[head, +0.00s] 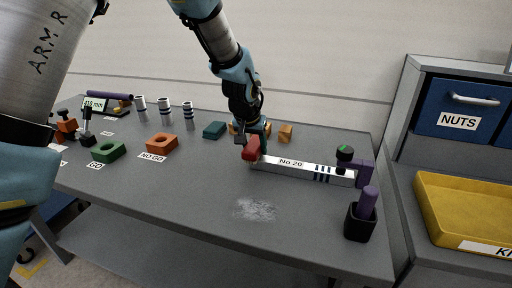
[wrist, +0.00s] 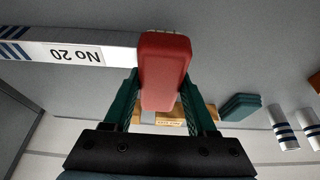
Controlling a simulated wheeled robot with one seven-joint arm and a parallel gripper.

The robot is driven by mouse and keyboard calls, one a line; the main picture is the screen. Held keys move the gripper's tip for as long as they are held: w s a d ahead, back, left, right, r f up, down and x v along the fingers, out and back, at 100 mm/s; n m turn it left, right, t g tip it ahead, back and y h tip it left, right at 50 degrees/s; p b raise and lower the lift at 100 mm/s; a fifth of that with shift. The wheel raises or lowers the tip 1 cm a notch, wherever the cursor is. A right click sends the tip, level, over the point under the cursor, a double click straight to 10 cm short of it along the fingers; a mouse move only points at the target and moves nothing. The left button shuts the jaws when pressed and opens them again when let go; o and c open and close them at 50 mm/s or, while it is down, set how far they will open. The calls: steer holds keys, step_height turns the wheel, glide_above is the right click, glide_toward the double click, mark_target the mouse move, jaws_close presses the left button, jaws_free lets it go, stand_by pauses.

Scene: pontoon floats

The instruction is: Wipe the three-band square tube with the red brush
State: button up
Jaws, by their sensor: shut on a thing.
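The square tube (head: 304,170) is a long pale bar with a "No 20" label and three dark bands near its right end. It lies on the grey table, and its labelled part also shows in the wrist view (wrist: 70,46). My gripper (head: 257,140) is shut on the red brush (head: 251,148) at the tube's left end. In the wrist view the brush (wrist: 165,72) sits between my green fingers, its pale bristle edge beside the tube's end. I cannot tell whether the bristles touch the tube.
A purple block (head: 365,173) and a black-knobbed clamp (head: 345,155) stand at the tube's right end. A black cup (head: 360,222) holds a purple handle. Green (head: 109,151) and orange (head: 162,143) gauge blocks and several banded cylinders stand left. A pale dusty patch (head: 254,209) marks the otherwise clear table front.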

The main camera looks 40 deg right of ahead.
steer(key=r, duration=0.1)
steer(key=r+p, duration=0.2)
steer(key=r, duration=0.1)
steer(key=shift+w+a, duration=0.15)
steer(key=shift+w, duration=0.1)
steer(key=shift+s+r+p, duration=0.1)
steer(key=shift+r+p, duration=1.35)
steer(key=shift+r, duration=0.65)
